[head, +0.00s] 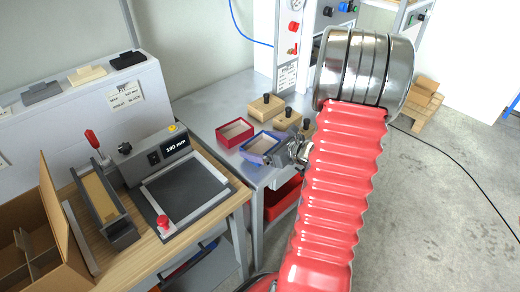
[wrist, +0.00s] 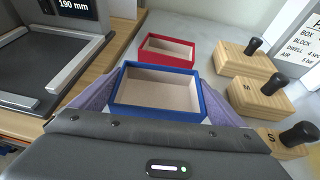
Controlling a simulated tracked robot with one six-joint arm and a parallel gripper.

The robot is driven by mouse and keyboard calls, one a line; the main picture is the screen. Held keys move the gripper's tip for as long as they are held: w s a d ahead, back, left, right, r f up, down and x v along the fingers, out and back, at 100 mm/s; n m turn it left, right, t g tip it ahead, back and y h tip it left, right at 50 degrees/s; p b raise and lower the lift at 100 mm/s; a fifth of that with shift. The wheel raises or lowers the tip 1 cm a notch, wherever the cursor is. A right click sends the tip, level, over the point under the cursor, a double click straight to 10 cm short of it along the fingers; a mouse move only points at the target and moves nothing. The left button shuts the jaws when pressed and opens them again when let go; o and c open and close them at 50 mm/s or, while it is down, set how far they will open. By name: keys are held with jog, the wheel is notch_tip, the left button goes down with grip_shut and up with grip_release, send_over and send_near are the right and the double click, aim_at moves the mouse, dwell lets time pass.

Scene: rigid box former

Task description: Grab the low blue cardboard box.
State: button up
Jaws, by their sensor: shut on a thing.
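The low blue cardboard box (wrist: 158,104) is an open-topped tray with a blue rim and a tan inside. In the wrist view it sits between the two fingers of my gripper (wrist: 157,100), which is shut on it from both sides. In the head view the blue box (head: 259,143) is at the gripper's tip (head: 270,152), near the front of the grey table. Part of its near side is hidden by the gripper. I cannot tell whether it touches the table.
A red low box (wrist: 167,48) stands just behind the blue one. Wooden blocks with black knobs (wrist: 262,97) stand to the right. A wooden bench (head: 225,207) with a measuring device (head: 160,155) is to the left. A red bin (head: 283,197) is below the table.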

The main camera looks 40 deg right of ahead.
aim_at(261, 152)
notch_tip(261, 152, up, 8)
dwell(0.5)
